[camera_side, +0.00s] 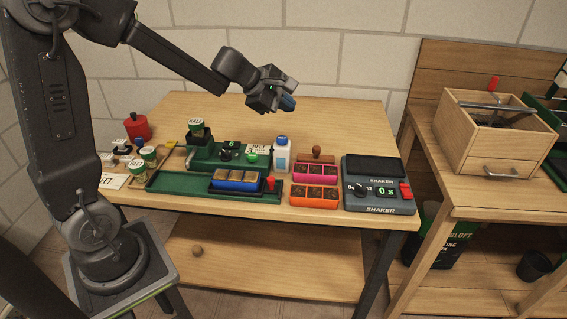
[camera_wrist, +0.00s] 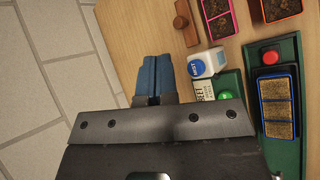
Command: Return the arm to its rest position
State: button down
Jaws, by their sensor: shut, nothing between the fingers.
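My gripper (camera_side: 287,102) hangs in the air above the back part of the wooden table (camera_side: 340,116), clear of everything on it. Its blue fingers are together with nothing between them. In the wrist view, the shut fingers of my gripper (camera_wrist: 155,78) show against the table and wall, left of a white bottle with a blue cap. My arm reaches in from the upper left and is bent at the elbow.
Below stand a green tray (camera_side: 165,181) with a blue seedling block (camera_side: 236,181), a white bottle (camera_side: 282,156), pink (camera_side: 317,164) and orange (camera_side: 315,201) planters, and a shaker (camera_side: 378,208). A brick wall stands behind. A wooden box (camera_side: 470,152) is on the right bench.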

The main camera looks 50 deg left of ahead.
jog(key=s+d+r+m+g+h, duration=0.1)
jog(key=s+d+r+m, duration=0.2)
jog(key=s+d+m, duration=0.35)
jog(key=s+d+r+m+g+h, duration=0.1)
jog(key=s+d+r+m, duration=0.2)
jog(key=s+d+m, duration=0.3)
jog(key=s+a+f+m+y, duration=0.1)
jog(key=s+m+y, duration=0.1)
jog(key=s+m, duration=0.3)
jog(key=s+a+f+m+g+y, duration=0.1)
jog(key=s+m+y, duration=0.1)
jog(key=s+m, duration=0.3)
jog(key=s, duration=0.3)
jog(key=shift+s+a+g, duration=0.3)
jog(key=shift+a, duration=0.05)
